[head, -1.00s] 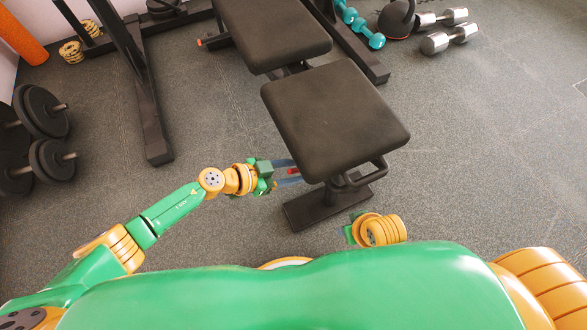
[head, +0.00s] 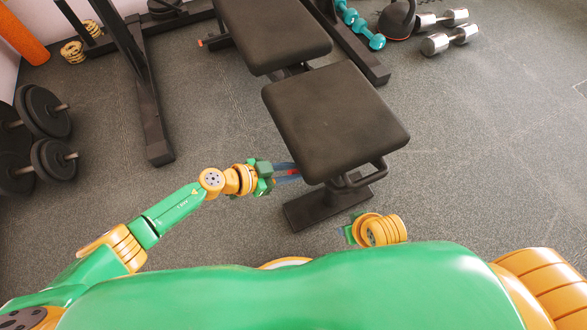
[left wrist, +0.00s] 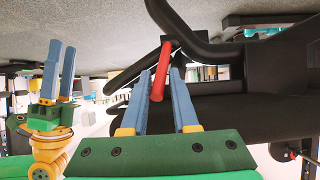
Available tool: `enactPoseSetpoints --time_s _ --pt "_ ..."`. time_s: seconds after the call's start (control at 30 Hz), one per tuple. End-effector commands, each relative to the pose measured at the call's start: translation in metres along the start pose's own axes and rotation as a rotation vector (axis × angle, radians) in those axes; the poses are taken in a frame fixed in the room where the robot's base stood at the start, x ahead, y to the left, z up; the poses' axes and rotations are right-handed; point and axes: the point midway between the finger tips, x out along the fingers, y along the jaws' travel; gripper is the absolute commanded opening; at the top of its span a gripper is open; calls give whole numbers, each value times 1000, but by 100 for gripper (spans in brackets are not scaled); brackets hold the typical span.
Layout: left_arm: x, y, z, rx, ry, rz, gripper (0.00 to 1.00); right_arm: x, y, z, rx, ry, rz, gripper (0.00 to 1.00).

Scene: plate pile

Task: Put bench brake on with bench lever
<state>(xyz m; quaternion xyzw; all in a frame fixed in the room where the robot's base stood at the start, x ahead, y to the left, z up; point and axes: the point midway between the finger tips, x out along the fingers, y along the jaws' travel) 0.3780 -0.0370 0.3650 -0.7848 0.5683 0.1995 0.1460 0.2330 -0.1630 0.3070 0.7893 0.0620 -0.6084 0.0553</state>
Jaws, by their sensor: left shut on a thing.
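The bench (head: 335,118) has a dark padded seat on a black frame and foot. Its red bench lever (left wrist: 160,72) sticks out from a black bracket under the seat, and a bit of red shows in the head view (head: 293,172). My left gripper (head: 287,172) is at the seat's left underside, its blue fingers shut on the lever, one on each side. My right gripper (left wrist: 59,72) stands apart from the lever, its two blue fingers parted and empty. In the head view it is mostly hidden behind its orange wrist. The brake's own mechanism cannot be made out.
A second bench pad (head: 272,32) lies just beyond. A black rack post (head: 145,95) stands on the left, with weight plates (head: 45,110) farther left. Dumbbells (head: 450,38) and a kettlebell (head: 397,20) lie at the back right. The floor right of the bench is clear.

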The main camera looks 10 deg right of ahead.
Motion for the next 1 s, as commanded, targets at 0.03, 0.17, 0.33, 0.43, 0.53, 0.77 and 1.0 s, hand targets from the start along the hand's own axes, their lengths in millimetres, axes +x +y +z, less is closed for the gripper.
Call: enactPoseSetpoints --time_s 0.03,0.17,0.33,0.43,0.53,0.77,1.0 --pt "0 2 1 -2 -1 7 0 0 0 0 0 0 0 40" --pt "0 3 8 -4 -3 8 0 4 0 1 0 0 0 40" --pt "0 4 19 -5 -4 10 0 8 0 2 0 0 0 40" --pt "-1 4 25 -4 -5 11 0 11 0 3 0 0 0 40" --pt "-2 4 30 -5 -5 10 0 14 0 4 0 0 0 40" --pt "-3 4 33 -2 -5 10 0 14 0 4 0 0 0 40" --pt "-2 4 37 -3 -6 10 0 16 0 4 0 0 0 40"
